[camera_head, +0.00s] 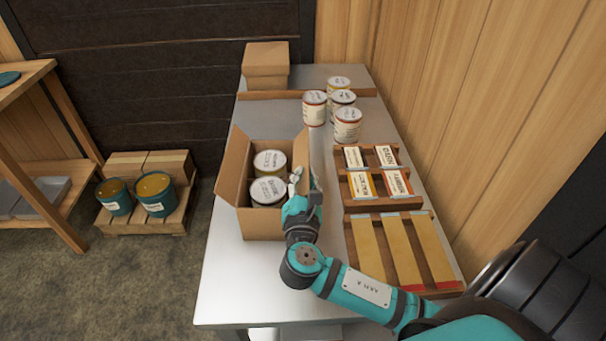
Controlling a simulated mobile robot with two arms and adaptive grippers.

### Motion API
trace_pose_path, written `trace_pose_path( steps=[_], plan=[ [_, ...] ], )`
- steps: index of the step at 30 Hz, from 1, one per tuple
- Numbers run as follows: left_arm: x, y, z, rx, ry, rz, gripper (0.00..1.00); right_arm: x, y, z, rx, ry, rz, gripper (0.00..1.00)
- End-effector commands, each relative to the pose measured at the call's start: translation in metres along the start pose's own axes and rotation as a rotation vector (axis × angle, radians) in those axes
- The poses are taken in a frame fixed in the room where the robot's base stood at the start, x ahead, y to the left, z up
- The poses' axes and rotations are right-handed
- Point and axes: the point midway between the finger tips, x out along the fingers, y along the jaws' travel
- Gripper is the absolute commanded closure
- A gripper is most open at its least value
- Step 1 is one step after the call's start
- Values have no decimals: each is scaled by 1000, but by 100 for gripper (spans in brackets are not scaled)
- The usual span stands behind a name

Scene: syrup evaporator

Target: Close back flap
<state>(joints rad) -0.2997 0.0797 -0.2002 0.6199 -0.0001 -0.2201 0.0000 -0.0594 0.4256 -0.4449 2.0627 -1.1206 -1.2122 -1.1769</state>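An open cardboard box (262,225) stands on the metal table, with two white labelled cans inside, one can (270,162) behind the other can (268,191). A left flap (236,162) stands up and leans outward. Another flap (301,152) stands up at the back right corner. I cannot clearly make out a separate back flap. My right gripper (303,180) is at the box's right side, its fingers pointing toward the back, close to the right wall and the rear can. Whether it touches the box is unclear. My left gripper is not in view.
Several cans (346,124) stand behind and right of the box. Wooden trays (375,212) with labelled packets line the table's right side. A closed carton (265,68) sits at the back. The table's front left (235,285) is clear.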

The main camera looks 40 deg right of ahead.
Motion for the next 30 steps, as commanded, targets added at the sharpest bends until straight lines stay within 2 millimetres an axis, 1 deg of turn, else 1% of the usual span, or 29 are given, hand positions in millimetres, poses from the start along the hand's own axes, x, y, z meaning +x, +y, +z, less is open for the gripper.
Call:
trace_pose_path(
  steps=[1,9,15,21,30],
  plan=[
    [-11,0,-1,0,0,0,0,0,4,4,-25,2,-2,100],
    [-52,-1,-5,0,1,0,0,-1,12,4,-213,4,-3,100],
    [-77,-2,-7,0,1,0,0,-1,16,2,-360,3,-2,100],
    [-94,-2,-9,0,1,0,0,-1,19,-2,-476,3,-1,100],
    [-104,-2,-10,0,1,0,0,0,20,-5,-561,1,-1,100]
  ],
)
